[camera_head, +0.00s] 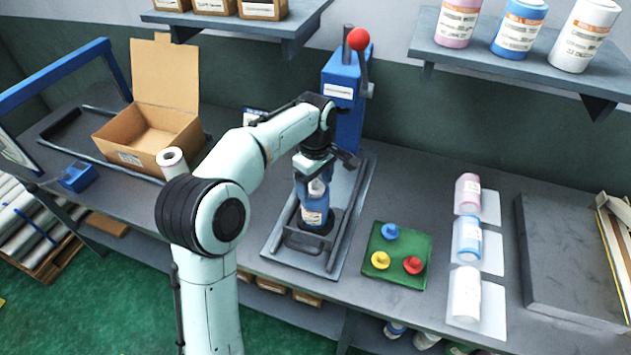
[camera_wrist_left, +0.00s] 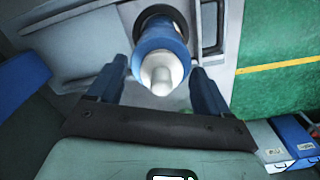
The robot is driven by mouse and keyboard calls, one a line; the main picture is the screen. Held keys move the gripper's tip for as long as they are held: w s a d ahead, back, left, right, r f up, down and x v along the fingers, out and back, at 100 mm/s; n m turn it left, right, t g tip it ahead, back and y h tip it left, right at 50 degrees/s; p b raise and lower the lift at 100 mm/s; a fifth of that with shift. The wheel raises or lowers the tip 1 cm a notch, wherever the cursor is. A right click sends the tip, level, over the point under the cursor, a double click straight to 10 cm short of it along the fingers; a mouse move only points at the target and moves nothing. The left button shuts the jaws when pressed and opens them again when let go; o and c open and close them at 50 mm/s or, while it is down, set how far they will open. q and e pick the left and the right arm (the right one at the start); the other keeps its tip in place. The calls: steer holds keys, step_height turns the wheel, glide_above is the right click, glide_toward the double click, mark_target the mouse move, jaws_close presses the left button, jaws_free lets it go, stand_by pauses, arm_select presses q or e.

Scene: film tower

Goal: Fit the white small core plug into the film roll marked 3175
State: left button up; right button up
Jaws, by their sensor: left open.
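A blue film roll (camera_head: 313,214) with a white and orange label stands upright in the grey fixture (camera_head: 277,240) of the press; its number is too small to read. The white small core plug (camera_wrist_left: 161,74) stands out of the roll's upper end, and I cannot tell how deep it sits. In the head view the plug (camera_head: 318,187) shows just under my left gripper (camera_head: 322,168). In the left wrist view my left gripper (camera_wrist_left: 158,78) is open, one finger on each side of the plug, with gaps to both. My right gripper is out of view.
A blue press (camera_head: 343,95) with a red-knobbed lever stands behind the fixture. A green mat (camera_head: 404,284) holds blue, yellow and red plugs. An open carton (camera_head: 181,138) and a white roll (camera_head: 172,163) are at left.

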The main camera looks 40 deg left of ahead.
arm_select(q)
step_height(320, 180, up, 14)
steer(key=p, duration=0.3)
steer(key=shift+f, duration=0.25)
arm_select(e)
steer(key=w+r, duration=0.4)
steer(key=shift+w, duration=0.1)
arm_select(q)
steer(key=shift+s, duration=0.1)
